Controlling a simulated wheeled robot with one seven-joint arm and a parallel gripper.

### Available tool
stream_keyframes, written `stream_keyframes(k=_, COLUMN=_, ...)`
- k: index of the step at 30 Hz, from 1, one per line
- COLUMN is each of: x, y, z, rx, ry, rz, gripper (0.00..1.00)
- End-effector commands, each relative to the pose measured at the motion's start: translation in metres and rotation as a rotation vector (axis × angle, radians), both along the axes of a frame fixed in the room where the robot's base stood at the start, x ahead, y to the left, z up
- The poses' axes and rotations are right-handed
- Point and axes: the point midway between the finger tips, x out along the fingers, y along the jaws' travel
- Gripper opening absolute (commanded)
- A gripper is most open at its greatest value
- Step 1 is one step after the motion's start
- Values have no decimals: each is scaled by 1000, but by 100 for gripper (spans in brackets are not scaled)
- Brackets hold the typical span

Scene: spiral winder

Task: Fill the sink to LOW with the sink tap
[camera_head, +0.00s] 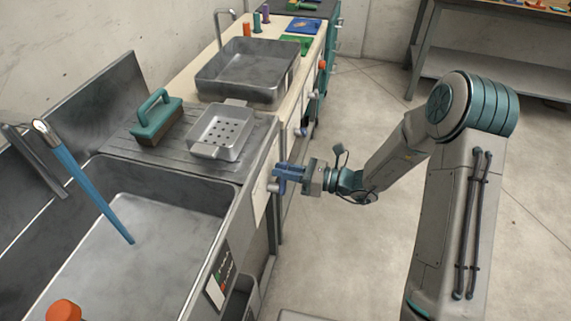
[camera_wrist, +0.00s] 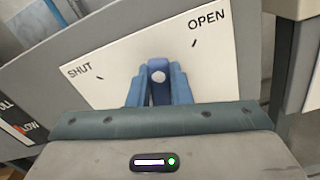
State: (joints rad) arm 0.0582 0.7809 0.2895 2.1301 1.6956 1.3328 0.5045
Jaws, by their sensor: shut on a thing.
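The large metal sink (camera_head: 165,185) fills the lower left of the head view. Above it is the tap spout (camera_head: 40,126). A straight blue column (camera_head: 92,193), which looks like running water, reaches from the spout to the sink's bottom. The water level is hard to tell. My gripper (camera_head: 279,179) is at the cabinet front, right of the sink. In the wrist view its blue jaws (camera_wrist: 158,88) are shut on the tap handle (camera_wrist: 157,76), whose pale round end shows between them. The handle is in front of a white plate (camera_wrist: 125,55) marked SHUT at left and OPEN at right.
A level panel (camera_head: 217,280) with green and red marks is on the sink front. A green brush (camera_head: 157,114) and perforated tray (camera_head: 220,132) lie on the drainboard. A second basin (camera_head: 245,70) stands behind. The floor (camera_head: 345,235) beside the counter is clear.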

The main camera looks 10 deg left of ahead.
Motion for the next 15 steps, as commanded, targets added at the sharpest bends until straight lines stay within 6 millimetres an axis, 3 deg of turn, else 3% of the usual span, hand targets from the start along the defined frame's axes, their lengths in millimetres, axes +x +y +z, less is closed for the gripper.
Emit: stream_keyframes(k=15, x=4, y=0, z=-2, rx=3, ry=83, rz=1, gripper=0)
